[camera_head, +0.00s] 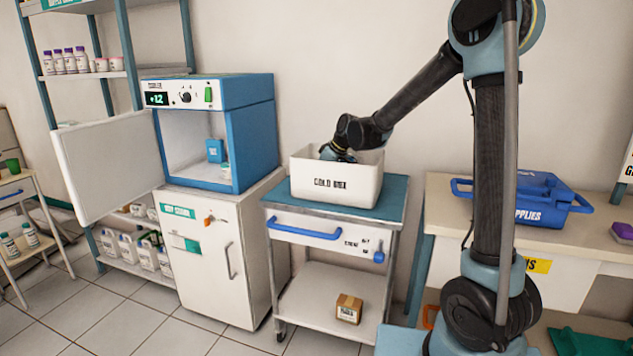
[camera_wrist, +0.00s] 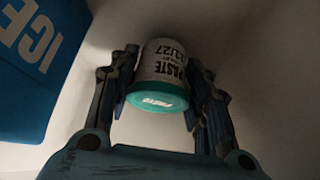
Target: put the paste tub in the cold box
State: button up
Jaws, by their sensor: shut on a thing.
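The paste tub (camera_wrist: 163,72) is a white tub with a teal lid and printed lettering. In the wrist view my gripper (camera_wrist: 162,90) is shut on it, one finger on each side. The cold box (camera_head: 333,183) is a white open-topped box on a cart in the head view. My gripper (camera_head: 337,152) reaches down into the box's opening there, so its fingers and the tub are hidden behind the front wall. A blue ice pack (camera_wrist: 38,55) is at the left in the wrist view. I cannot tell whether the tub touches the box floor.
The cart (camera_head: 335,228) under the box has a blue handle and a small brown carton (camera_head: 349,309) on its lower shelf. A blue-sided cabinet (camera_head: 253,130) with its door (camera_head: 108,170) open stands left. A blue supplies case (camera_head: 520,199) sits on the right table.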

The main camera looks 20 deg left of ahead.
jog(key=shift+f, duration=0.25)
jog(key=o, duration=0.8)
jog(key=shift+o, duration=0.2)
jog(key=shift+r, duration=0.4)
jog(key=v, duration=1.1)
jog(key=shift+d+r, duration=0.2)
jog(key=shift+r, duration=0.15)
